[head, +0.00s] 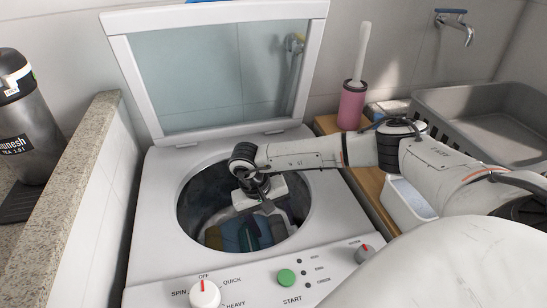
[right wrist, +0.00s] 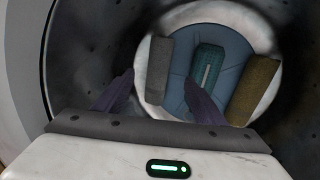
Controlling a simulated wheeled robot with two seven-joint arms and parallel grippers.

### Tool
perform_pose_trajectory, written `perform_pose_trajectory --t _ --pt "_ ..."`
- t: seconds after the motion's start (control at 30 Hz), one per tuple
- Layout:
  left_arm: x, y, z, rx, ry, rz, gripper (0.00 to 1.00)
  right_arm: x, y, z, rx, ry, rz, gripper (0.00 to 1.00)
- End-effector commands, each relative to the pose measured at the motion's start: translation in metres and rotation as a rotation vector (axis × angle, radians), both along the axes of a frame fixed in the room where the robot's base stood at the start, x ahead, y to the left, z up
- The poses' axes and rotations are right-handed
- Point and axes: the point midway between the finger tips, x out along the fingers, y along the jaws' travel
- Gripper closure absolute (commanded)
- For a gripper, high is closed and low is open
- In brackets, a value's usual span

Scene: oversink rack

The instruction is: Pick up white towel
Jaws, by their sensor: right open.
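No plainly white towel shows. A light grey rolled towel (right wrist: 159,68) lies at the left on the floor of the washer drum in the right wrist view; it may be the white towel in shade. Beside it lie a teal towel (right wrist: 207,72) and an olive-brown towel (right wrist: 252,90). My right gripper (right wrist: 160,80) is open and empty, pointing down into the drum, its fingers above the towels and apart from them. In the head view the right gripper (head: 266,204) is inside the drum opening and partly hides the contents. My left gripper is not in view.
The washer's drum wall (right wrist: 92,50) surrounds the right gripper closely. The glass lid (head: 220,75) stands open behind. A control panel with knobs (head: 204,293) is in front. A pink brush holder (head: 352,105) and a grey sink basin (head: 490,125) are at the right.

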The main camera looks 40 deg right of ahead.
Motion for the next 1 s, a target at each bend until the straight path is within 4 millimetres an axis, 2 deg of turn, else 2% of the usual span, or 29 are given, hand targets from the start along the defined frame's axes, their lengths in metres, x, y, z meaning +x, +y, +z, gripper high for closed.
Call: perform_pose_trajectory --t 0.1,0.37,0.6,0.73,0.93,1.0 --pt "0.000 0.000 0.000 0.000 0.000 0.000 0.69 -0.003 -0.003 -0.019 0.003 0.002 -0.003 0.36" --pt "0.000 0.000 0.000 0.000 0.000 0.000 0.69 -0.005 -0.008 -0.040 0.005 0.000 -0.003 0.36" --pt "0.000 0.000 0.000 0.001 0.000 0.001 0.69 -0.008 -0.016 -0.074 0.007 -0.002 -0.004 0.36" --pt "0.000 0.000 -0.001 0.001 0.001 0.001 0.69 -0.008 -0.018 -0.081 0.007 -0.004 -0.004 0.36" --pt "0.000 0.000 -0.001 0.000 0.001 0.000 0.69 -0.008 -0.018 -0.081 0.007 -0.004 -0.003 0.36" --pt "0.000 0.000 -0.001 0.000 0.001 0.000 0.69 -0.008 -0.018 -0.081 0.007 -0.004 -0.003 0.47"
